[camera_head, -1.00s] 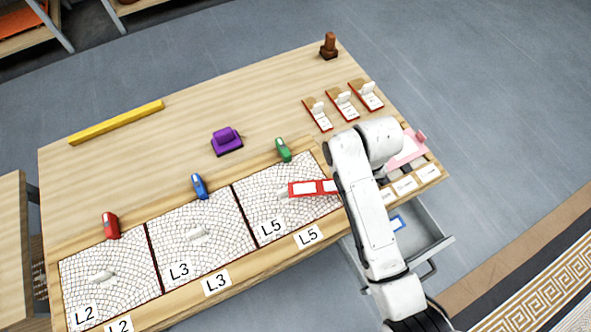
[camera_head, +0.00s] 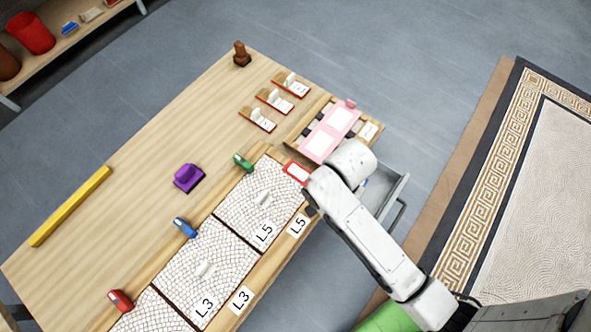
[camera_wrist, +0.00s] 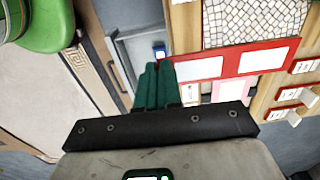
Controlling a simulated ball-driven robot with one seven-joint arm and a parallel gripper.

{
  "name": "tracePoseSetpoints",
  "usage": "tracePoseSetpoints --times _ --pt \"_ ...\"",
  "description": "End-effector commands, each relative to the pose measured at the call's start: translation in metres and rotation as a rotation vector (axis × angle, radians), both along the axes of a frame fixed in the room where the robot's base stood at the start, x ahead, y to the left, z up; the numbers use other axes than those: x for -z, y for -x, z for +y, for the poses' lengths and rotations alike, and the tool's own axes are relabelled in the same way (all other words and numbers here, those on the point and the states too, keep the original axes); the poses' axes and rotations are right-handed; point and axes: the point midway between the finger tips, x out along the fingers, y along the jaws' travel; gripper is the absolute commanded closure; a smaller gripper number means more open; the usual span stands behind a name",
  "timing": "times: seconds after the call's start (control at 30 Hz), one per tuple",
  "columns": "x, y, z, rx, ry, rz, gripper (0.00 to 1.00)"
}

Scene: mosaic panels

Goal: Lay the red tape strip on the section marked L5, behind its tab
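The red tape strip (camera_head: 297,173), with white windows, shows beside the right edge of the L5 section (camera_head: 240,210); my arm hides part of it. In the wrist view the strip (camera_wrist: 206,67) extends right from my gripper (camera_wrist: 160,66), whose green fingers are close together at its left end and look shut on it. The strip appears held above the bench edge, near the mosaic section (camera_wrist: 255,22). A small pale tab (camera_head: 265,199) stands on the L5 section. My fingertips are hidden in the head view.
A green clamp-like piece (camera_head: 243,162) stands at L5's back edge. A pink framed piece (camera_head: 330,133) lies on a rack at the right. Several red-edged cards with white tabs (camera_head: 275,99) lie behind. An open drawer (camera_head: 388,190) juts out under the bench.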

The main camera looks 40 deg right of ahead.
Motion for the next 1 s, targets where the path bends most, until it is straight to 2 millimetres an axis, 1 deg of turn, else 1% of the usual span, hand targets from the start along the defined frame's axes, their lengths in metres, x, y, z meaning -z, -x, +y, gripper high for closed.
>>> tracePoseSetpoints --times 0.03,0.2,0.23,0.3,0.4,0.5,0.73,0.9,1.0 --pt "0.006 -0.013 0.005 -0.005 0.0 -0.001 1.0" --pt "0.023 -0.048 0.018 -0.005 0.0 -0.001 1.0" --pt "0.026 -0.054 0.021 -0.005 0.0 0.0 1.0" --pt "0.042 -0.062 0.024 -0.004 0.001 0.003 1.0" --pt "0.058 -0.075 0.028 -0.003 0.001 0.002 1.0" --pt "0.07 -0.084 0.032 -0.004 0.001 0.002 1.0" --pt "0.083 -0.095 0.036 -0.004 0.0 0.001 1.0" --pt "0.107 -0.095 0.036 -0.003 0.0 0.003 1.0" --pt "0.113 -0.095 0.036 -0.003 0.0 0.001 1.0"
